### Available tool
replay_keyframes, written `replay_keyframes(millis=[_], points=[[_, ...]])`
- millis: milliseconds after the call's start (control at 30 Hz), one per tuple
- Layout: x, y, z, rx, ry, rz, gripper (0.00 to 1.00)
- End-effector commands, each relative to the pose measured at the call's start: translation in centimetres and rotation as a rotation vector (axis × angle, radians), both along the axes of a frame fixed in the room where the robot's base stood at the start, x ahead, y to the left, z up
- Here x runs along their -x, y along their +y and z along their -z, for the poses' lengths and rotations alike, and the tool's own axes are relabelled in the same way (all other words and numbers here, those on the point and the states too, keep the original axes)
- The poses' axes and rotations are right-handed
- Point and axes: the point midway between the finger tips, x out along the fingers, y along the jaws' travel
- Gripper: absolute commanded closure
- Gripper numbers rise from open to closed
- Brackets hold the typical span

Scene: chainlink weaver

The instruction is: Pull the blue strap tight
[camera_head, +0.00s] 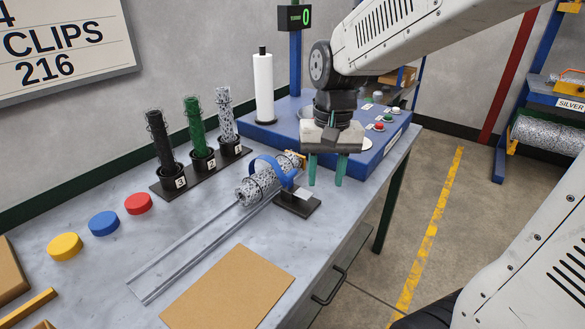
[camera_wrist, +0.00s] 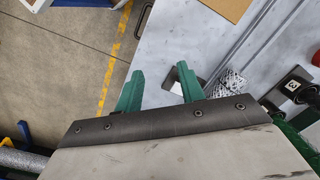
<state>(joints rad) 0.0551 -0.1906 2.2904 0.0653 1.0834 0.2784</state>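The blue strap (camera_head: 284,178) loops over a speckled grey mesh roll (camera_head: 252,190) in the head view. It arches above the roll, with visible slack, and comes down on the right side near a small dark stand (camera_head: 297,205). My gripper (camera_head: 326,183) hangs just right of the strap and stand, with its green fingers pointing down. The fingers are apart and nothing shows between them. In the wrist view my gripper (camera_wrist: 160,70) is also open. Part of the mesh roll (camera_wrist: 231,86) shows there, but I cannot make out the strap.
Two metal rails (camera_head: 200,237) run along the table under the roll. Three numbered holders with black, green (camera_head: 195,125) and grey rolls stand behind. A blue platform (camera_head: 375,140) with buttons is at the right. A brown sheet (camera_head: 228,288) lies in front. Coloured discs (camera_head: 104,223) lie at left.

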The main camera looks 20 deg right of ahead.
Motion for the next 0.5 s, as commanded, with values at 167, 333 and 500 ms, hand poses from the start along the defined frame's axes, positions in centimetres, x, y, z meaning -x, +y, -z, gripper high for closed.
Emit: replay_keyframes(millis=[167,333,500], points=[[-7.0,-0.5,2.1,-0.019,-0.017,0.235,0.61],[-13.5,-0.7,2.4,-0.054,-0.095,0.512,0.61],[-15.1,-0.7,1.3,-0.082,-0.147,0.665,0.61]])
